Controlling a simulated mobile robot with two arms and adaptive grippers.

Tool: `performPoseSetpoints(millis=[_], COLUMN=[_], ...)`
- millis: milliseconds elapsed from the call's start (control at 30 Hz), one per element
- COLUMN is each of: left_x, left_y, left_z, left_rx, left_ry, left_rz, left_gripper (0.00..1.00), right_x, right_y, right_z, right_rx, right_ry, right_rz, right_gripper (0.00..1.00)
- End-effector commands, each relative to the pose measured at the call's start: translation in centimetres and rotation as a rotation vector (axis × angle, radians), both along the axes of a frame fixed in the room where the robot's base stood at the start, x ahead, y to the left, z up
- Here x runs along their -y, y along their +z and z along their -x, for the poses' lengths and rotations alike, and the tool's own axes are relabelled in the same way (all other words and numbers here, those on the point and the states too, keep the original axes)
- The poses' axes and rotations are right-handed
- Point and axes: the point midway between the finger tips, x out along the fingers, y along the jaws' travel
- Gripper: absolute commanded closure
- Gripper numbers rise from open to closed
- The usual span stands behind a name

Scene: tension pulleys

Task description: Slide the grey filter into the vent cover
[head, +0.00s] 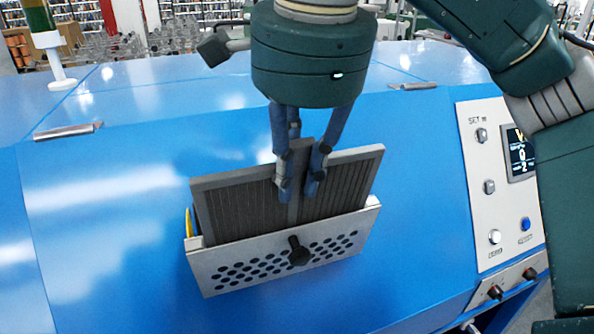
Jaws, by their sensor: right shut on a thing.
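The grey filter (240,210) is a flat pleated panel with a dark frame and a central rib. It stands upright, slightly tilted, with its lower part behind the front plate of the vent cover (222,268). The vent cover is a light metal holder with rows of round holes and a black knob, on the sloped blue panel. My right gripper (299,185) comes down from above and is shut on the filter's central rib. The filter's lower edge is hidden by the cover. My left gripper is not in view.
A control panel (489,190) with switches, buttons and a small screen is at the right. A yellow part (190,222) shows at the cover's left edge. Metal handles (68,131) lie along the blue machine's upper edge. The blue surface left of the cover is clear.

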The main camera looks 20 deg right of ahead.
Motion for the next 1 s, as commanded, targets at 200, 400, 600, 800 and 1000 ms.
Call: performPoseSetpoints(millis=[200, 400, 600, 800, 1000], left_x=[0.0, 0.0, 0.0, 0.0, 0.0], left_y=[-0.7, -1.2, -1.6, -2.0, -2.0], left_z=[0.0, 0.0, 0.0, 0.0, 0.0], left_rx=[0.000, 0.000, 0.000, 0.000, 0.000], left_ry=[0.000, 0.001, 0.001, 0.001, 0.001], left_rz=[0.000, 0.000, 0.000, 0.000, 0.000], left_gripper=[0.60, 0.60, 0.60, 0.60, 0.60], right_x=[0.0, 0.0, 0.0, 0.0, 0.0], right_y=[-0.9, -1.6, -2.3, -2.8, -2.8], right_z=[-0.2, -0.3, -0.4, -0.6, -0.6], right_rx=[0.000, -0.001, -0.001, 0.000, 0.000], right_ry=[0.001, 0.001, 0.001, 0.001, 0.001], right_rz=[0.000, 0.000, 0.000, 0.000, 0.000], right_gripper=[1.00, 1.00, 1.00, 1.00, 1.00])
